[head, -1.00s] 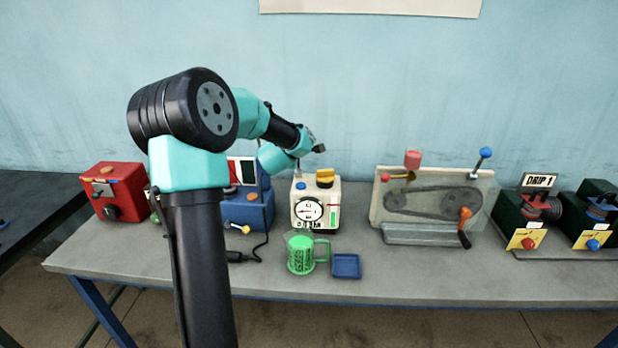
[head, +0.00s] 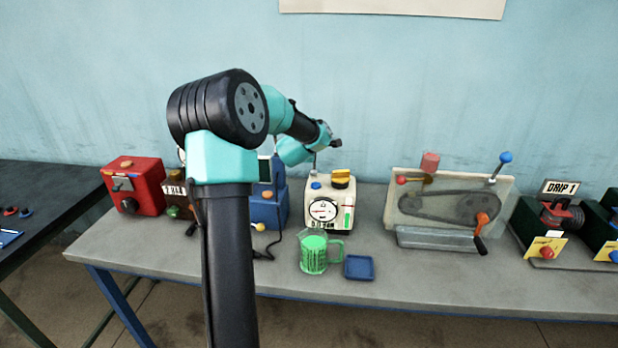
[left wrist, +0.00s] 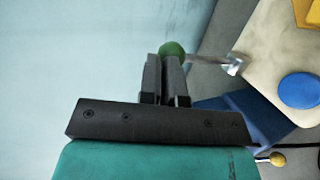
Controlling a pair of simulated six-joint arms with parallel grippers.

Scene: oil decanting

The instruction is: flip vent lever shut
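A cream oil box (head: 318,222) with a round dial, a blue cap and a yellow cap stands mid-bench. Its vent lever's thin rod (head: 314,166) rises from the back left of the top; its upper end is hidden by my left arm. In the left wrist view, the lever's green knob (left wrist: 172,47) and its rod (left wrist: 206,60) run to a silver pivot near the blue cap (left wrist: 299,90). My left gripper (left wrist: 166,75) has its fingers close together, with the knob at the fingertips; contact is unclear. My right gripper is out of view.
A green jug (head: 313,255) and a small blue tray (head: 359,267) stand in front of the box. A blue unit (head: 270,208) with a cable is at its left. A belt-and-crank panel (head: 450,200) stands to the right. Bare bench (head: 440,285) lies along the front.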

